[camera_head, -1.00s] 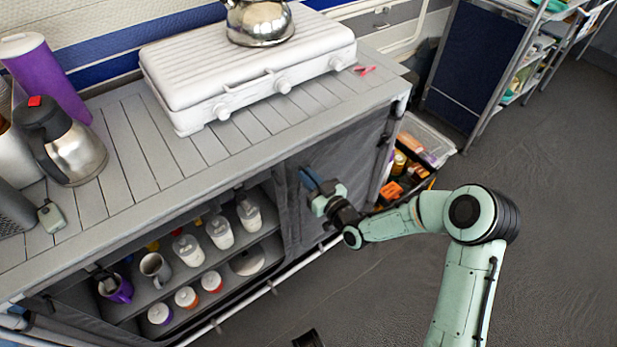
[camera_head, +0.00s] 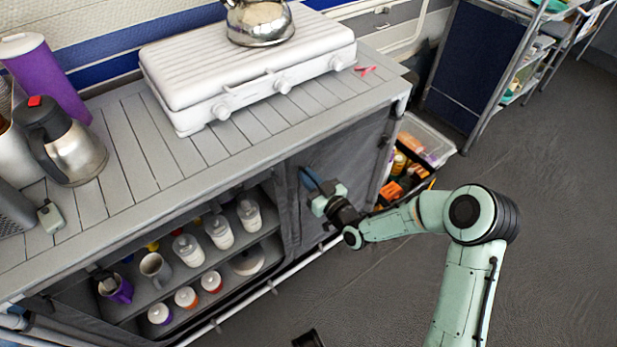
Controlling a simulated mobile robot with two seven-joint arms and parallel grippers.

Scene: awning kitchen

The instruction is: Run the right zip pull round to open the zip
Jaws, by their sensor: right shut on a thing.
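The grey fabric cupboard front (camera_head: 345,152) hangs below the right part of the slatted counter. My right gripper (camera_head: 309,179) is at the upper left part of this fabric panel, beside the open shelf section, with its blue fingers against or very near the cloth. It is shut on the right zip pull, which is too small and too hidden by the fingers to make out. The zip line itself cannot be made out clearly.
Open shelves left of the panel hold cups (camera_head: 155,268) and several lidded jars (camera_head: 219,231). A white stove (camera_head: 250,65) with a kettle (camera_head: 259,22) and a steel jug (camera_head: 75,150) stand on top. A crate (camera_head: 428,142) sits right of the cupboard. The floor (camera_head: 560,200) is clear.

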